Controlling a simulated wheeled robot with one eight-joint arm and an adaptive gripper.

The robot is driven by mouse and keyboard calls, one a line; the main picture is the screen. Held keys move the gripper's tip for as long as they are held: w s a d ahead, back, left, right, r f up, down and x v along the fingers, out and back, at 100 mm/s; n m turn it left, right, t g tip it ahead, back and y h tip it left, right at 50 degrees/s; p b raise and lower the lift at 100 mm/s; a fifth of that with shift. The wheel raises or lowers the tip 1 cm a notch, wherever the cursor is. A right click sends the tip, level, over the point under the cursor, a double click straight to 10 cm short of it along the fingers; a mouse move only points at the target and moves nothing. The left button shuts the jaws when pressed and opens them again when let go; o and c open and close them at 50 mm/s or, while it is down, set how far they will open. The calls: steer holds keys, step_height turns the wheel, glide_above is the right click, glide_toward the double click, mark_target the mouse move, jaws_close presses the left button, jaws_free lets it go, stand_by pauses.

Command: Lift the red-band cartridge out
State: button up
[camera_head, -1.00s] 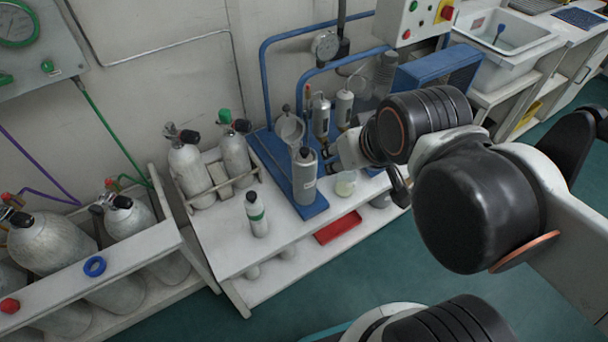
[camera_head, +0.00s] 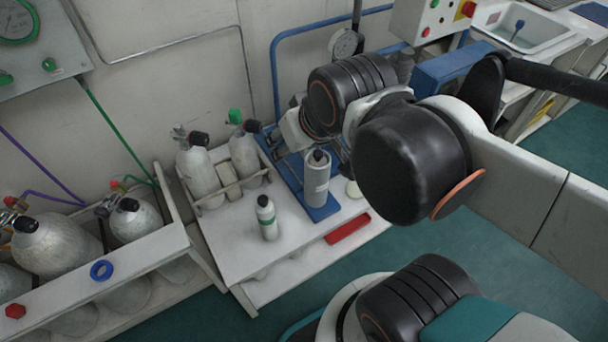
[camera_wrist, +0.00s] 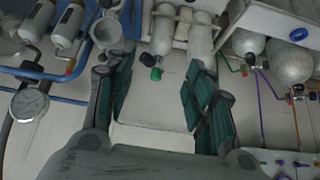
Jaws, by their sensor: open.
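I cannot make out a cartridge with a red band in either view. Two silver cylinders (camera_wrist: 67,26) hang on the blue frame at the upper left of the wrist view; the nearer has a small red part at its end. A pale open cup (camera_wrist: 106,33) is beside them. My gripper (camera_wrist: 160,92) is open and empty, its green-padded fingers wide apart, with pale wall or panel surface between them. In the head view my arm hides the silver cylinders and the cup, and my fingers do not show clearly.
A green-banded cartridge (camera_head: 267,218) stands on the white bench (camera_head: 236,240). A grey black-capped canister (camera_head: 316,180) stands on a blue base (camera_head: 322,212). A red tray (camera_head: 347,228) lies at the bench front. Racked gas cylinders (camera_head: 200,170) stand behind, left. A gauge (camera_wrist: 29,105) is near my gripper.

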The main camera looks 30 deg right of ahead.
steer(key=m+g+p, duration=0.7)
steer(key=m+p, duration=0.1)
steer(key=p, duration=0.1)
glide_above(318, 152)
step_height(318, 152, down, 9)
steer(key=f+b, duration=0.1)
steer(key=f, duration=0.1)
steer(key=f+b, duration=0.1)
steer(key=f, duration=0.2)
steer(key=f+b, duration=0.1)
steer(key=f, duration=0.2)
steer(key=shift+s, duration=0.25)
steer(key=shift+w+f+b, duration=0.15)
steer(key=shift+f+b, duration=0.5)
steer(key=shift+f, duration=0.75)
steer(key=shift+w+f+b, duration=0.15)
steer(key=shift+f+b, duration=0.5)
steer(key=shift+f, duration=0.7)
steer(key=shift+r, duration=0.1)
jaws_close()
